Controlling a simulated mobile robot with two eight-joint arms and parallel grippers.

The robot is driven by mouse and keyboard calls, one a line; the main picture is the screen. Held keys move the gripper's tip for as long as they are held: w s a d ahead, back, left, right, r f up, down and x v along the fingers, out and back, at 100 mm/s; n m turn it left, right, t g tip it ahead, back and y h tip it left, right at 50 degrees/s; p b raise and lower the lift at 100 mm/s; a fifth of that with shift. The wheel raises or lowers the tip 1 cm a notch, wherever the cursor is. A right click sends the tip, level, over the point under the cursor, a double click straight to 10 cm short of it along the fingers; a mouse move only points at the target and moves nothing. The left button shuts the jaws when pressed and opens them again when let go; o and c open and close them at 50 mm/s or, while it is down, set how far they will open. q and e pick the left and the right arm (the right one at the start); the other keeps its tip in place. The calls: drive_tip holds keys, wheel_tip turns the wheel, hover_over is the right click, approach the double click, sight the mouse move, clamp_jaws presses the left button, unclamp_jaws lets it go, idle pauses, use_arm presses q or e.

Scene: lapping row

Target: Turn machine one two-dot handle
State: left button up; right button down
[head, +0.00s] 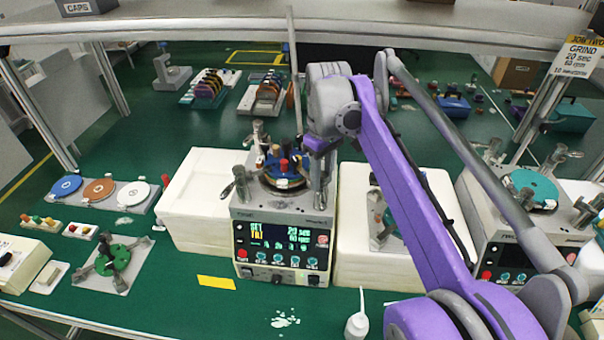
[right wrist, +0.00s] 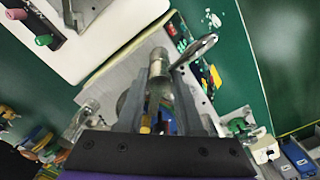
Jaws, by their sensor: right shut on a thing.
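The centre machine (head: 282,218) has a lit display reading SET 20 sec and metal clamp posts around a dark round top with blue, black and red parts. My right gripper (head: 318,172) comes down from the upper right over the back right of this machine. In the right wrist view its fingers (right wrist: 160,85) are shut on a metal clamp handle (right wrist: 158,66), with a flat lever reaching out to the right. I cannot make out dots on it. Another clamp handle (head: 240,184) stands free at the machine's left. My left gripper is not in view.
White blocks (head: 205,200) flank the machine. A second machine (head: 530,225) with a teal disc stands at the right. A tray with blue, orange and white discs (head: 100,190) lies at the left. A shelf (head: 200,25) crosses above.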

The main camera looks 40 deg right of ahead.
sight(322, 175)
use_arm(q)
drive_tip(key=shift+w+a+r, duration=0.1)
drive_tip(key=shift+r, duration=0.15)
use_arm(e)
drive_tip(key=shift+n, duration=1)
drive_tip(key=c, duration=0.6)
unclamp_jaws()
drive_tip(key=shift+o, duration=0.2)
drive_tip(key=shift+r, duration=0.15)
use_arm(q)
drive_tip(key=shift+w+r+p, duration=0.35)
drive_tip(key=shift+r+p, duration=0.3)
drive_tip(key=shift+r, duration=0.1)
use_arm(e)
wheel_tip(322, 175, up, 11)
drive_tip(key=shift+f, duration=0.2)
drive_tip(key=shift+f, duration=0.1)
